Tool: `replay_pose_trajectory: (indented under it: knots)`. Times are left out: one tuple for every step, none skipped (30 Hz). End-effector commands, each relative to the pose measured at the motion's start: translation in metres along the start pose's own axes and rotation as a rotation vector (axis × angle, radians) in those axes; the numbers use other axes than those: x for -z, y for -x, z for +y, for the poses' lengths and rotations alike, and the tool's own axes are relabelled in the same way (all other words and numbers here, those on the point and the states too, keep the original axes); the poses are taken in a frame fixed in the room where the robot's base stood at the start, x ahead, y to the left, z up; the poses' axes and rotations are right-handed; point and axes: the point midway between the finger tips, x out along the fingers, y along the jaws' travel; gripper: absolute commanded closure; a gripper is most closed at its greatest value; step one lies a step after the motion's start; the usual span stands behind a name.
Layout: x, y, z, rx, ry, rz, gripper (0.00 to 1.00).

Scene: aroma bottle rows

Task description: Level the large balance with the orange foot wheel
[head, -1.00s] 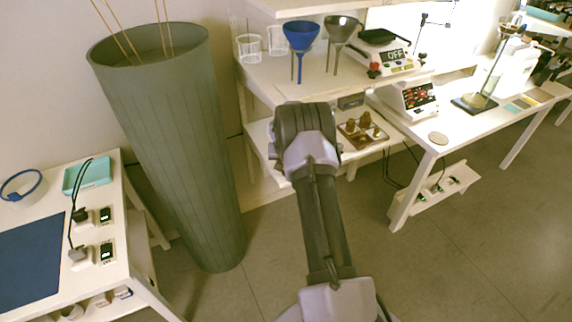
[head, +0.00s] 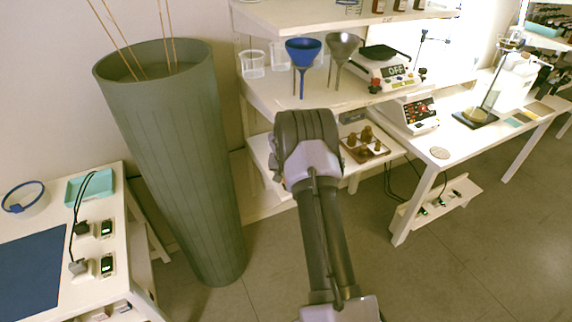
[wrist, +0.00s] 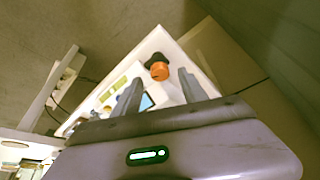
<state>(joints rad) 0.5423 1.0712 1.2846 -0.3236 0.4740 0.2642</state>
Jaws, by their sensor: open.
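In the wrist view an orange wheel-like part (wrist: 159,71) with a black piece beside it sits on a white surface (wrist: 150,45), just beyond my fingers. I cannot tell whether it is a balance's foot wheel. My gripper (wrist: 158,92) is open, with nothing visible between its fingers; in the head view my own arm hides it. In the head view a white device (head: 393,72) with a black round top, an "OFF" display and reddish knobs stands on the shelf. A second white device (head: 413,117) with red buttons stands on the right table. I cannot tell which is the large balance.
A tall green ribbed bin (head: 180,160) with thin sticks stands left of my arm. Blue (head: 303,52) and grey (head: 342,48) funnels stand on the shelf. A brown tray (head: 352,151) of small brown items lies below. Open floor (head: 480,230) is at the lower right.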

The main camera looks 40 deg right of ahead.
Motion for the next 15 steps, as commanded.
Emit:
replay_pose_trajectory:
  knots:
    - [0.004,0.022,-0.001,0.001,0.001,0.003,0.50]
    - [0.004,0.033,-0.001,0.001,0.002,0.003,0.50]
    - [0.004,0.047,0.000,0.001,0.001,0.003,0.50]
    - [0.004,0.057,-0.001,0.001,0.001,0.003,0.50]
    - [0.004,0.066,-0.001,0.001,0.001,0.003,0.50]
    - [0.004,0.078,-0.001,0.001,0.001,0.003,0.50]
    - [0.003,0.086,-0.001,0.001,0.002,0.003,0.50]
    - [0.003,0.095,-0.001,0.001,0.002,0.003,0.50]
    - [0.003,0.104,-0.001,0.001,0.002,0.002,0.50]
    - [0.003,0.111,-0.001,0.001,0.002,0.003,0.50]
    - [0.002,0.117,-0.001,0.001,0.002,0.002,0.50]
    - [0.002,0.124,-0.001,0.001,0.002,0.002,0.50]
    - [0.002,0.129,-0.001,0.000,0.002,0.002,0.50]
    - [0.002,0.133,-0.001,0.000,0.002,0.002,0.50]
    - [0.001,0.138,-0.001,0.000,0.002,0.001,0.50]
